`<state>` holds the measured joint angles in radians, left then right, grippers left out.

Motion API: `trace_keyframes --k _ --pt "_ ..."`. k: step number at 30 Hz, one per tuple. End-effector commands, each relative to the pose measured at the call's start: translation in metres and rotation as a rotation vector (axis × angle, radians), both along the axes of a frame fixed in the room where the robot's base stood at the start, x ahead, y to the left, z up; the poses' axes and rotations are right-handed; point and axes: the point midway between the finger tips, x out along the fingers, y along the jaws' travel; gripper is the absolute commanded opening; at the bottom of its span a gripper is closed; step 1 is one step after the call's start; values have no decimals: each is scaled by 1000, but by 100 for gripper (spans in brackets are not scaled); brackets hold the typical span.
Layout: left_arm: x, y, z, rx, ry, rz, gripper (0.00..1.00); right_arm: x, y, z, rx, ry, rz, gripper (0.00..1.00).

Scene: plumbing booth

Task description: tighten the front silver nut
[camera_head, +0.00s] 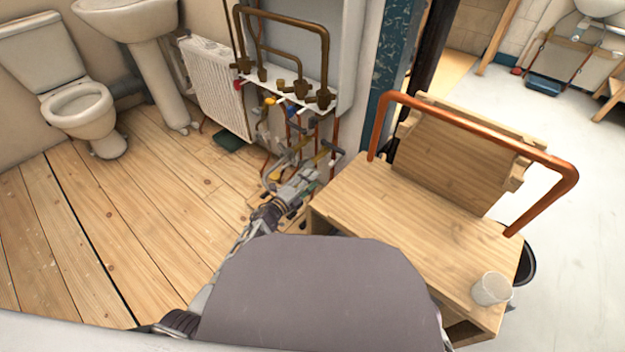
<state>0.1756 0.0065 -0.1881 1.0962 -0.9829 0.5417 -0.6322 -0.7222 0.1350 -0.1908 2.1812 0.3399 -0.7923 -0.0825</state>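The silver nuts are too small to pick out among the pipes, and I cannot tell which is the front one. The pipework (292,112), with brass valves and red, blue and yellow fittings, hangs on the wall at the upper middle. My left arm reaches up from the lower left, and my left gripper (303,181) is in front of the lower pipes. Its fingertips blend with the pipes and fittings, so I cannot tell whether it is open, shut or touching anything. My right gripper is not in view.
A wooden workbench (400,208) with a large copper pipe (468,128) stands close on the right. A white radiator (215,88), basin (150,60) and toilet (80,105) are on the left. The wooden floor between is mostly clear.

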Motion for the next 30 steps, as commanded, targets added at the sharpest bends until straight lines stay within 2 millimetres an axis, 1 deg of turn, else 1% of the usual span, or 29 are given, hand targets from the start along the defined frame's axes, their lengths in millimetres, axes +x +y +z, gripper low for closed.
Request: trace_keyframes --k 3,9,20,23,28,29,30 --pt "9 -6 -1 0 0 0 35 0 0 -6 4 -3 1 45" --pt "16 -12 -1 0 0 0 35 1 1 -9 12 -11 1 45" --pt "18 -13 0 1 1 0 35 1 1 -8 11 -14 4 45" --pt "18 -13 0 0 0 0 25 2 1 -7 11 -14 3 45" --pt "18 -13 0 0 0 0 3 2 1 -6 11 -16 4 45" --pt "18 -13 0 0 0 0 0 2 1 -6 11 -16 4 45" --pt "18 -13 0 1 1 0 0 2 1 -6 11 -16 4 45"
